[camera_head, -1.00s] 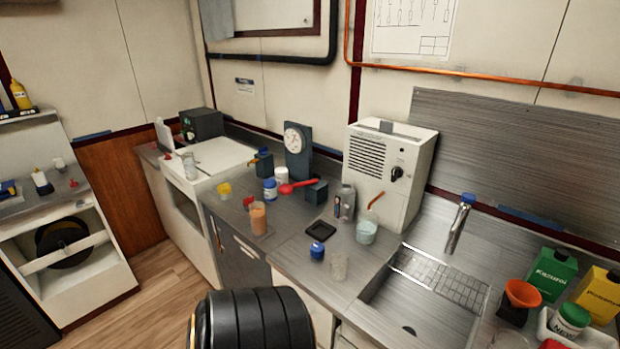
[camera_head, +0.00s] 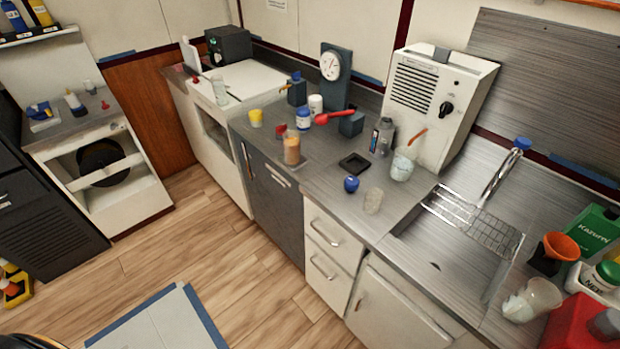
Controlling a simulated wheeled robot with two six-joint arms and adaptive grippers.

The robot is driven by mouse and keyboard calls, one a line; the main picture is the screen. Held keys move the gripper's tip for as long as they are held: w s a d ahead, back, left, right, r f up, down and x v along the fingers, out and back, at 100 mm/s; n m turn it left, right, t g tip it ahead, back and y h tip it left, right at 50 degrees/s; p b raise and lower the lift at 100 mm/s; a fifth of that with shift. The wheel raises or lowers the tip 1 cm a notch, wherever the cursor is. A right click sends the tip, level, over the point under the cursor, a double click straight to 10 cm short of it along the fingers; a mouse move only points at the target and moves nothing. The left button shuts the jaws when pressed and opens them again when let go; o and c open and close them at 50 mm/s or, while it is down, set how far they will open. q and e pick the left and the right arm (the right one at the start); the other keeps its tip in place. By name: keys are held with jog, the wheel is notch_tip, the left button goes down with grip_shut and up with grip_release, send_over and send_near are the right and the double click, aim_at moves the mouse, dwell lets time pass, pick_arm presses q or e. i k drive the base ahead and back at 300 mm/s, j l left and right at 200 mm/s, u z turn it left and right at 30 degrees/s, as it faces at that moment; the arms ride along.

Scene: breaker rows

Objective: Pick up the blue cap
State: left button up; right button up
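A small round dark-blue object (camera_head: 351,184), which looks like the blue cap, sits on the grey counter (camera_head: 325,190) near its front edge. Other blue tops show on a white jar (camera_head: 303,119) further back and on the tap (camera_head: 522,144). Neither of my grippers is in view.
A jar with orange contents (camera_head: 291,148) stands left of the cap. A white machine (camera_head: 435,110) stands behind, and the sink (camera_head: 430,248) lies to the right. Wooden floor (camera_head: 200,240) is open before the drawers (camera_head: 330,240).

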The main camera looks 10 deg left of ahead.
aim_at(351, 183)
jog(key=z, duration=0.4)
jog(key=i+j+z, duration=0.2)
jog(key=j+z, duration=0.25)
jog(key=j, duration=0.7)
jog(key=j+z, duration=0.45)
jog(key=j, duration=0.7)
